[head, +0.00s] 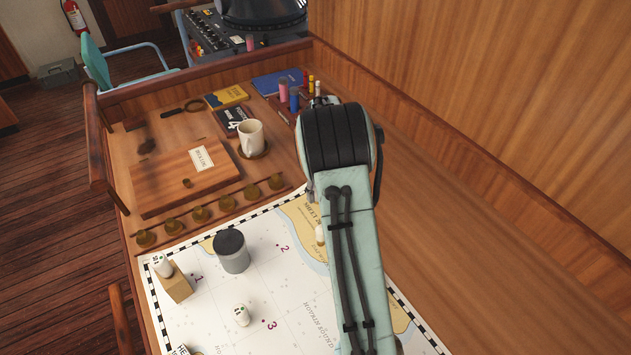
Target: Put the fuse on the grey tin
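The grey tin (231,252) stands upright on the chart, with a dark round top and nothing visible on it. A small white cylinder with dark marks, possibly the fuse (162,265), is at the top of a small wooden block left of the tin. Another small white piece with dark spots (241,315) is on the chart below the tin. I cannot tell for certain which one is the fuse. My arm crosses the right part of the chart, right of the tin. My gripper does not show.
A pale piece (320,234) is partly hidden beside my arm. Behind the chart (285,325) are a row of brass knobs (199,214), a wooden case (180,185), a white mug (250,137) and books (227,97). A wooden wall rises at the right.

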